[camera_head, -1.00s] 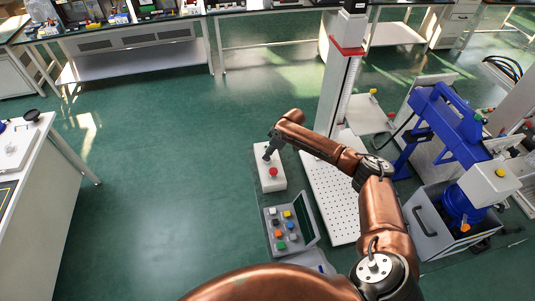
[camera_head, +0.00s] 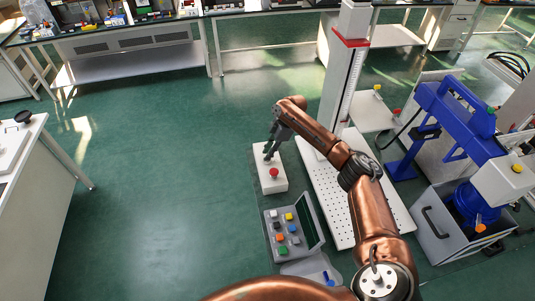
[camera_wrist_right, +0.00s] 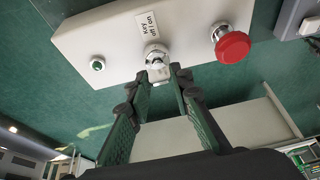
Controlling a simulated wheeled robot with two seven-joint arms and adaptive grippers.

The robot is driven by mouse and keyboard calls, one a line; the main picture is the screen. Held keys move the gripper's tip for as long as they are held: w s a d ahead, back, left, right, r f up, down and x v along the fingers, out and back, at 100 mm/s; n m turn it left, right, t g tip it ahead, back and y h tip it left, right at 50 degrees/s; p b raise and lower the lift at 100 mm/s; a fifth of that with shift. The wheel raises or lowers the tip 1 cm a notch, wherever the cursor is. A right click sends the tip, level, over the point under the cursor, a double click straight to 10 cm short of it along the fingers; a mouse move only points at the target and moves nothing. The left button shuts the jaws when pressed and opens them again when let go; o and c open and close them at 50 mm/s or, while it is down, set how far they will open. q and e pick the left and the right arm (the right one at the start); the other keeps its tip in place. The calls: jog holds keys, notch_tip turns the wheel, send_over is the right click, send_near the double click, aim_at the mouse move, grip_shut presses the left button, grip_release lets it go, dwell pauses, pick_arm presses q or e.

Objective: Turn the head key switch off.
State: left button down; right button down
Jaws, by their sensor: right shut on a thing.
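The white control box (camera_head: 275,186) stands left of the lift column, with a red mushroom button (camera_head: 273,173) on its near part. In the right wrist view, the head key switch (camera_wrist_right: 156,52) is a round metal lock beside a label (camera_wrist_right: 147,24) reading "Key off | on". The same red button (camera_wrist_right: 232,44) is to its right and a small green indicator (camera_wrist_right: 97,65) to its left. My right gripper (camera_head: 268,155) is at the box's far end. In the wrist view its fingers (camera_wrist_right: 164,78) are shut on the key, which they partly hide. The key's exact angle is unclear. My left gripper is out of view.
The lift column (camera_head: 345,80) rises from a perforated plate (camera_head: 385,210) right of the box. An open grey case (camera_head: 271,250) with several coloured buttons lies nearer. A blue machine (camera_head: 455,120) stands at right. The green floor (camera_head: 160,180) to the left is clear.

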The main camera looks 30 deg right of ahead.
jog(key=shift+r, duration=0.1)
jog(key=c, duration=1.7)
grip_release()
jog(key=v, duration=1.2)
jog(key=shift+w, duration=0.1)
jog(key=shift+d, duration=0.1)
